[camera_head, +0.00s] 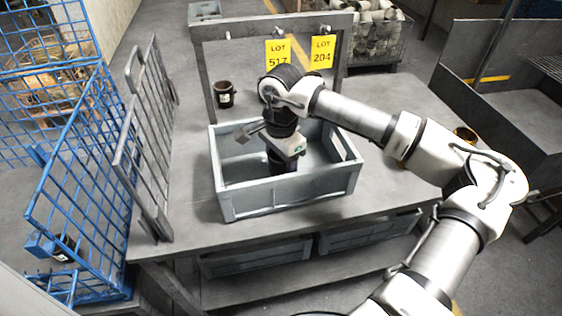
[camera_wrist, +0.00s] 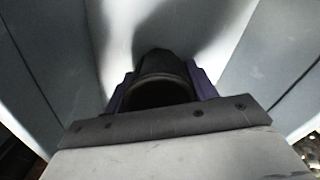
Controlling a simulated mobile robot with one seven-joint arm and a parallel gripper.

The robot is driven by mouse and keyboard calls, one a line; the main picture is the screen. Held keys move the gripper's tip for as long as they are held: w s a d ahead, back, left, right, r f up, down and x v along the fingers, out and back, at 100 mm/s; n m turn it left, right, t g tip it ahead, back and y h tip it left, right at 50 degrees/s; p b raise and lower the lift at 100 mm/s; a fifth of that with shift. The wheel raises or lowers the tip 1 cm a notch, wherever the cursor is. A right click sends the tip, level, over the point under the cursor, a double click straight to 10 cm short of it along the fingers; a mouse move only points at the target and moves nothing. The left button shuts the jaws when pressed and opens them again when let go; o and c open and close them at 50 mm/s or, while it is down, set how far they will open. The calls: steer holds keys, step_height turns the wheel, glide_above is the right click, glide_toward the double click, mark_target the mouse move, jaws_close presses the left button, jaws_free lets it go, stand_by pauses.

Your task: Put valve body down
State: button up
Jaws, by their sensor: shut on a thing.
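The valve body (camera_wrist: 162,78) is a dark, hollow round piece, seen from its open end in the wrist view. My gripper (camera_wrist: 160,92) is shut on it, with a purple-dark finger on each side. In the head view my gripper (camera_head: 281,158) points down inside a grey open crate (camera_head: 290,197) on the table. The dark lower end there is mostly hidden by the gripper and the crate's front wall. I cannot tell whether the valve body touches the crate floor. The crate looks otherwise empty around it.
A dark labelled cup-like part (camera_head: 224,94) stands on the table (camera_head: 400,190) behind the crate. Another similar part (camera_head: 65,247) is in the blue cage at left. A grey mesh panel (camera_head: 145,140) stands left of the crate. A frame with yellow lot signs (camera_head: 278,54) rises behind.

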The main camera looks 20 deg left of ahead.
steer(key=o, duration=1.3)
steer(key=shift+c, duration=0.2)
steer(key=shift+r, duration=0.15)
step_height(320, 180, up, 12)
steer(key=shift+b, duration=0.35)
